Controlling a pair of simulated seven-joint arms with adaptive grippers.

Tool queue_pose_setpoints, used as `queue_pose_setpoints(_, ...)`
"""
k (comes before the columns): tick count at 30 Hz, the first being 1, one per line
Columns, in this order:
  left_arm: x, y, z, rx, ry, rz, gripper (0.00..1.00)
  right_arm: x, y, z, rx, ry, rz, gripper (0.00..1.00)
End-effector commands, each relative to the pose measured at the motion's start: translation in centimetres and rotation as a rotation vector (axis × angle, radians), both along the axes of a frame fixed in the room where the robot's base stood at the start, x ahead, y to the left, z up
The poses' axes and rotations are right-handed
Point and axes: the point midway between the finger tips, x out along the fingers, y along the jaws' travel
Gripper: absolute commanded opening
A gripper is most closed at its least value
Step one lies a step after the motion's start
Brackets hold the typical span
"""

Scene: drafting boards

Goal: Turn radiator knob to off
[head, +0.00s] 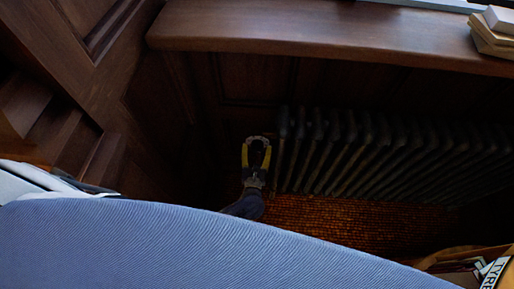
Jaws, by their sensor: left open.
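A dark ribbed radiator (370,152) stands under a wooden ledge, right of centre in the head view. My left gripper (256,146), with yellow fingers, is at the radiator's left end. Its fingers are apart and point away from me towards the dark wall. A small pale part shows by the fingertips, but it is too dark and small to tell whether it is the radiator knob. I cannot tell whether the fingers touch anything. My right gripper is not in view.
A wooden ledge (320,35) overhangs the radiator, with stacked blocks or books (493,38) at its right end. Dark panelling (75,60) closes the left side. A large blue ribbed surface (180,245) fills the foreground. A woven brown floor (330,220) lies below the radiator.

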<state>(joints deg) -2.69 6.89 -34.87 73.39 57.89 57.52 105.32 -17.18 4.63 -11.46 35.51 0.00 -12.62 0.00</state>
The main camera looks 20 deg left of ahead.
Motion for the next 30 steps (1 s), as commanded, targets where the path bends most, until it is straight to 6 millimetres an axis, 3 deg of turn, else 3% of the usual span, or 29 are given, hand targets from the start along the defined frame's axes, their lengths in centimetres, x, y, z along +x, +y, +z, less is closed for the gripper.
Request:
queue_pose_setpoints(15,0.85,0.2,-0.03,0.0,0.001,0.001,0.68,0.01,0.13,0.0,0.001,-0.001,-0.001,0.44)
queue_pose_setpoints(30,0.83,0.21,-0.03,0.0,0.001,0.001,0.1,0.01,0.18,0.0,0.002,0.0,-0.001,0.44)
